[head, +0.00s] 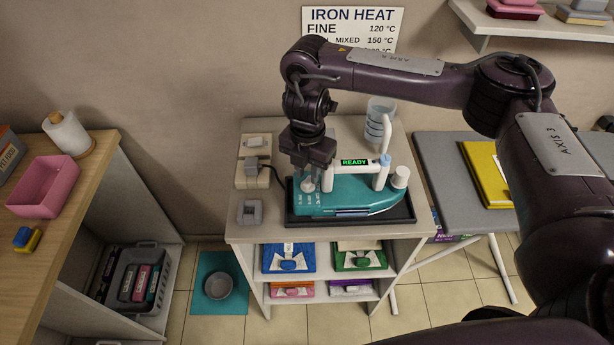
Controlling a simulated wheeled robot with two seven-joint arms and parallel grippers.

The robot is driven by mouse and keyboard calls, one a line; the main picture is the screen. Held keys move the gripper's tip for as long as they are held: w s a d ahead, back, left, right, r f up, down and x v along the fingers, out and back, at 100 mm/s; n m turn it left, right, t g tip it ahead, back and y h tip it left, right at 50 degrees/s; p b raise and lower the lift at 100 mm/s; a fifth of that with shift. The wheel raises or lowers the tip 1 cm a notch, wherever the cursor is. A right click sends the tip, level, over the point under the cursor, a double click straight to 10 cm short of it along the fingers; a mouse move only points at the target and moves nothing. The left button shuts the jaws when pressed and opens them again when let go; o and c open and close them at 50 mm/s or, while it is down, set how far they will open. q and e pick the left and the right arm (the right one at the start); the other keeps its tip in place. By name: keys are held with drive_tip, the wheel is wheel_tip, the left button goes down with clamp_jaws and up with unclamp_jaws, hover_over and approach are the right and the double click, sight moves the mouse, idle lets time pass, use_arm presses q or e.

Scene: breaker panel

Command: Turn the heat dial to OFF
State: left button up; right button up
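A teal iron (345,197) with a white handle rests on a black tray on top of the white cabinet. A green-lit display reading READY (354,162) shows above its body. A pale heat dial (308,186) sits at its left end, with small markings beside it too small to read. My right gripper (309,174) reaches down from above to the dial, its fingers around or just over the dial's top. Contact and finger gap cannot be made out, and the gripper partly hides the dial. My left gripper is not in view.
An outlet block with a dark plug (253,167) and a grey block (249,212) stand left of the iron. A clear cup (379,115) stands behind it. A grey ironing board (443,176) adjoins at right. An IRON HEAT sign (351,28) hangs behind my arm.

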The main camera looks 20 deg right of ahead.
sight(308, 184)
drive_tip(key=shift+f, duration=1.3)
clamp_jaws()
